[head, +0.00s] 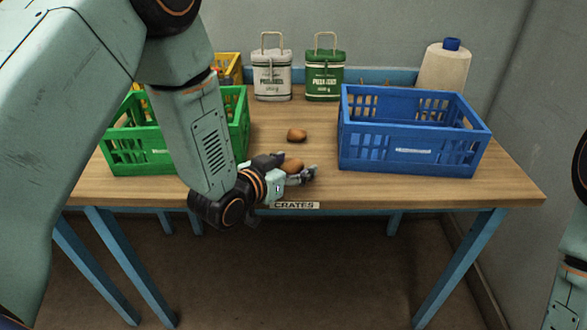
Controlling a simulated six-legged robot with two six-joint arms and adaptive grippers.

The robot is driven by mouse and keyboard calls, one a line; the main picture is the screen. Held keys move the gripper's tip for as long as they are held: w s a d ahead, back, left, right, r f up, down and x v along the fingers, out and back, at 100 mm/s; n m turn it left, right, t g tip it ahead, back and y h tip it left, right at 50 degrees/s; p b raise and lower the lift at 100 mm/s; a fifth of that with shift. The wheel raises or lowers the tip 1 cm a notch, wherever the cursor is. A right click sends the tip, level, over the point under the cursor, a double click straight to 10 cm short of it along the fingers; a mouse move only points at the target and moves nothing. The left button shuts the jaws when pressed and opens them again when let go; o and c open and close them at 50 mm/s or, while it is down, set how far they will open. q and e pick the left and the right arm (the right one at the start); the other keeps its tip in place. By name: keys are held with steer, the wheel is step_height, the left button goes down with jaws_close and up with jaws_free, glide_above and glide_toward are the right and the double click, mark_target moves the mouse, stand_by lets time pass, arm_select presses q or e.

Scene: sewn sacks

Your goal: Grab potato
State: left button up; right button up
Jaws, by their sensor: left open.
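Two potatoes lie on the wooden table between the crates. One potato (297,135) is farther back, in the clear. The other potato (293,165) is nearer the front, right beside my left gripper (305,172). The gripper's fingers are open and point to the right, low over the table's front part. They partly hide the near potato's lower side. I cannot tell whether they touch it. My right gripper is out of view; only part of my right arm shows at the right edge.
A green crate (242,125) stands left, partly behind my left arm. A blue crate (410,160) stands right. The wooden table (300,112) is clear around the far potato.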

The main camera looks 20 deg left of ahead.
arm_select(q)
steer(key=shift+w, duration=0.15)
steer(key=shift+c, duration=0.3)
steer(key=shift+a, duration=0.1)
steer(key=shift+c, duration=0.7)
steer(key=c, duration=1)
